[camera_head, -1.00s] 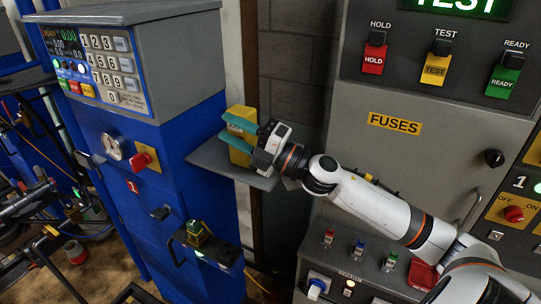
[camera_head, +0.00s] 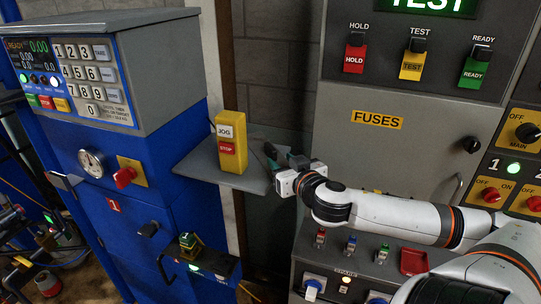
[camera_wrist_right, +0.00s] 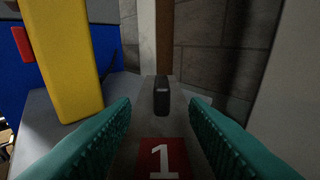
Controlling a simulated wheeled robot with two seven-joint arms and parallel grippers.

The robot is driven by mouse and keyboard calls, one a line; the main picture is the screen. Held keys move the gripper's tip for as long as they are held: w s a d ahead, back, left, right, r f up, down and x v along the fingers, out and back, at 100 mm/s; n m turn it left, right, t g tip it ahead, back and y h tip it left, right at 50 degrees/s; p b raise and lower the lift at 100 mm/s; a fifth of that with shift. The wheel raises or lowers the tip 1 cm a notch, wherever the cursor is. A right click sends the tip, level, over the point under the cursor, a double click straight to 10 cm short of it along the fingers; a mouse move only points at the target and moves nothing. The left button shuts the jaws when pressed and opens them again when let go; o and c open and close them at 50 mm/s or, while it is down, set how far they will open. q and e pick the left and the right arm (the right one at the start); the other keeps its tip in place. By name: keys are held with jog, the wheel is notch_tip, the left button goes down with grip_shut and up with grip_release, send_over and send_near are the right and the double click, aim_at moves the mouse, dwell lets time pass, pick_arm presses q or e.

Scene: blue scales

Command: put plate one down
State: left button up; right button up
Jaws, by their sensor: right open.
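A grey plate with a red square marked 1 (camera_wrist_right: 160,158) lies between my open fingers in the right wrist view. A small black block (camera_wrist_right: 161,96) stands just beyond the red square. The plate's outer edges are hard to tell from the grey shelf (camera_head: 205,165). My right gripper (camera_head: 274,162) is at the shelf's right end in the head view; it also shows in the wrist view (camera_wrist_right: 160,135), its teal fingers wide apart and not touching the red square. In the head view the plate is mostly hidden or too small to make out. My left gripper is not in view.
A yellow JOG/STOP box (camera_head: 231,142) stands on the shelf, left of my right gripper. The blue cabinet (camera_head: 150,190) is to the left. The grey FUSES panel (camera_head: 390,150) is behind and right of my arm.

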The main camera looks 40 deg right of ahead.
aim_at(275, 153)
jog(key=x, duration=0.2)
jog(key=shift+w, duration=0.3)
jog(key=shift+w+d+r, duration=0.1)
jog(key=shift+w+d, duration=0.1)
jog(key=shift+w, duration=0.25)
jog(key=shift+w+d+r, duration=0.1)
jog(key=shift+w+d, duration=0.15)
jog(key=shift+w, duration=0.15)
jog(key=shift+x, duration=0.8)
jog(key=shift+p+x, duration=0.5)
jog(key=shift+x, duration=0.4)
jog(key=shift+c, duration=0.2)
grip_shut()
